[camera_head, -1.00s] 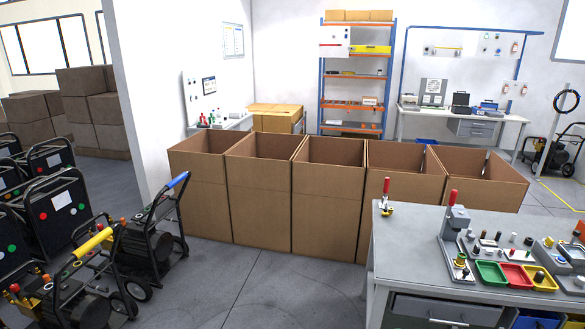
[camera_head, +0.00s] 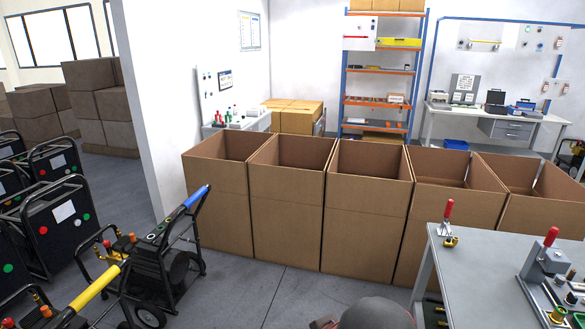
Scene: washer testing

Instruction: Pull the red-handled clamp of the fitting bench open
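A grey workbench (camera_head: 470,284) stands at the lower right. A small clamp with an upright red handle (camera_head: 449,209) and a brass-coloured base stands at its far left corner. A second red handle (camera_head: 550,238) rises tilted from a grey fixture (camera_head: 540,282) further right on the same bench. I cannot tell which of them is the fitting bench's clamp. My gripper is not in view; a dark grey rounded part of my arm (camera_head: 376,314) shows at the bottom edge, left of the bench.
Open cardboard boxes (camera_head: 366,200) stand in a row behind the bench. Pressure washers with blue (camera_head: 196,196) and yellow handles stand at the lower left. A small wall-side bench (camera_head: 240,122) holds red and green items. Clear floor (camera_head: 255,290) lies in front of the boxes.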

